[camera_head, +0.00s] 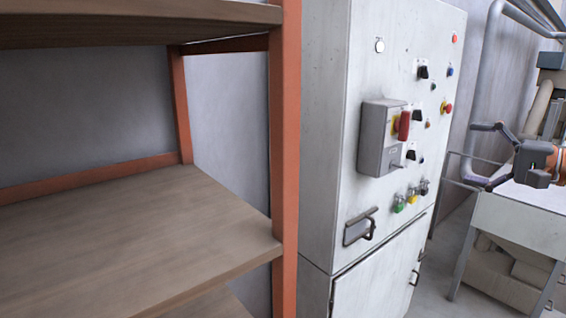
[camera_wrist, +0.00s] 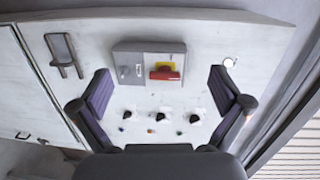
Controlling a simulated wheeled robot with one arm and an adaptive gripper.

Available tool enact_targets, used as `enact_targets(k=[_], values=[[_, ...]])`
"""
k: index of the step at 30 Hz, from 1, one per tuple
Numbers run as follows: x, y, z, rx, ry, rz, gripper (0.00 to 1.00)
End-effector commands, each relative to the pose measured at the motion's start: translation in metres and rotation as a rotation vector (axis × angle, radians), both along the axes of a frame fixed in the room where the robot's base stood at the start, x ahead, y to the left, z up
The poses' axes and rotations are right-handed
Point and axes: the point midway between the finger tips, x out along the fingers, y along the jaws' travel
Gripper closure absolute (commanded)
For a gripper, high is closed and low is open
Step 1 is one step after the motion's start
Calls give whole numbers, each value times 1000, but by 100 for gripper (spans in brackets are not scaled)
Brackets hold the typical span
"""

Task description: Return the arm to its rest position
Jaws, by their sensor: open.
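My gripper (camera_head: 472,154) is at the right of the head view, with its two dark fingers spread apart and nothing between them. It points left, towards the front of a white control cabinet (camera_head: 330,215). In the wrist view my gripper (camera_wrist: 158,82) is also open and empty, with a finger on each side of the picture. Beyond the fingers is the cabinet's panel, with a grey switch box (camera_wrist: 128,68) carrying a red handle (camera_wrist: 165,75) on a yellow plate. The fingers appear apart from the panel; the exact distance is unclear.
A shelf rack with orange posts (camera_head: 285,140) and wooden boards (camera_head: 140,235) fills the left. The cabinet has several knobs and buttons and a latch handle (camera_head: 360,228). A white table (camera_head: 515,222) and grey pipes (camera_head: 482,60) stand at the right.

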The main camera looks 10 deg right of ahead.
Motion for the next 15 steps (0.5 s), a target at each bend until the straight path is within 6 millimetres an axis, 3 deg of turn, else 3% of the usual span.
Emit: enact_targets(k=[8,11,15], values=[[9,86,-8,-129,61,145,0],[7,133,-18,-209,99,227,0],[-8,211,-48,-368,177,365,0]])
